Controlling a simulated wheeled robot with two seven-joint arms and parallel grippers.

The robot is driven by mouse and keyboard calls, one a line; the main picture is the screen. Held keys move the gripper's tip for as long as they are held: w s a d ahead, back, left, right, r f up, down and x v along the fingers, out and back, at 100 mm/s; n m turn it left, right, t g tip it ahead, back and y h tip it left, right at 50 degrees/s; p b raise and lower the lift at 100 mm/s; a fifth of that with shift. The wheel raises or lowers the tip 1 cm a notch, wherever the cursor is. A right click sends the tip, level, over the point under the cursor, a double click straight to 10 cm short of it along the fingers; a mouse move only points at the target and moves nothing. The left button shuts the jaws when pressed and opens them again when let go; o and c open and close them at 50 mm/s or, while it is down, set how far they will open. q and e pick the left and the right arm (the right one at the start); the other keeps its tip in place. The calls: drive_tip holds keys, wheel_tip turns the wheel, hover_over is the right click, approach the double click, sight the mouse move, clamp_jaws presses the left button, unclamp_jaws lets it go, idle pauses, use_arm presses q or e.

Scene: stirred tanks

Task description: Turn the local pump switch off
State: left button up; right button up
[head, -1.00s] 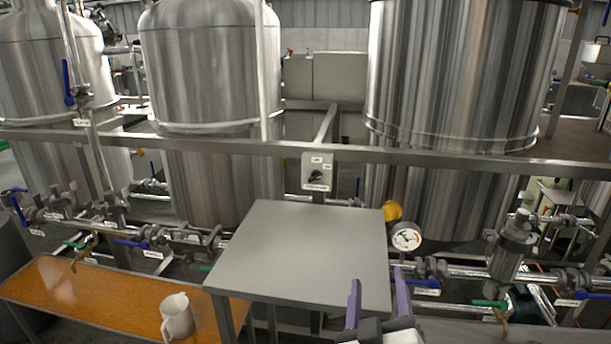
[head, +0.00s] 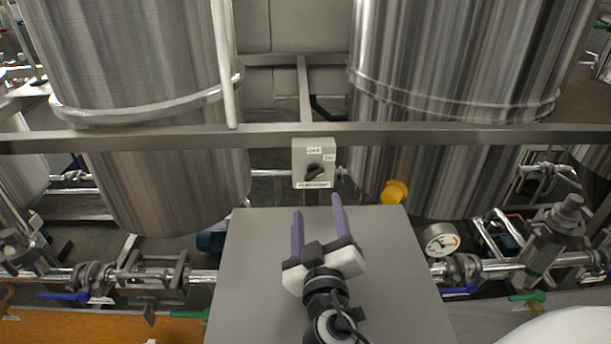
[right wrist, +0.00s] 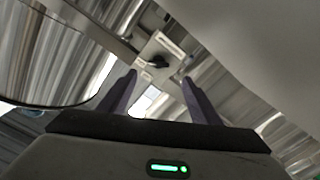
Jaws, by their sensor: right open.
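The local pump switch (head: 313,163) is a small grey box on the horizontal rail, with a black rotary knob (head: 314,172) and small white labels. The knob looks turned at a slant; the label text is too small to read surely. My right gripper (head: 317,207) is open and empty, above the grey table top and just short of the switch, its purple fingers pointing at the box. In the right wrist view the switch box (right wrist: 163,46) and its dark knob (right wrist: 158,61) appear ahead, between and beyond the open fingers (right wrist: 158,82). My left gripper is not in view.
A grey table top (head: 240,290) lies under my right arm. The steel rail (head: 440,134) runs across in front of large steel tanks (head: 450,60). A yellow cap (head: 394,192) and a round gauge (head: 441,240) stand to the right, among pipes and valves.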

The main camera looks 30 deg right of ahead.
sight(314, 173)
drive_tip(key=p+x, duration=0.1)
drive_tip(key=x, duration=0.7)
drive_tip(key=shift+d+r+p, duration=0.15)
drive_tip(key=shift+d+p, duration=0.1)
drive_tip(key=shift+p, duration=0.1)
drive_tip(key=shift+w+d, duration=0.25)
drive_tip(key=shift+w, duration=0.25)
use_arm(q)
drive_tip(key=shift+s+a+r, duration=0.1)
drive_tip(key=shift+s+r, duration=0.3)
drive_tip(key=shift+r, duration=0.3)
use_arm(e)
drive_tip(key=c, duration=1)
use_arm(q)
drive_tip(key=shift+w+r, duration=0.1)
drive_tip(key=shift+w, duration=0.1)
use_arm(e)
drive_tip(key=shift+c, duration=0.2)
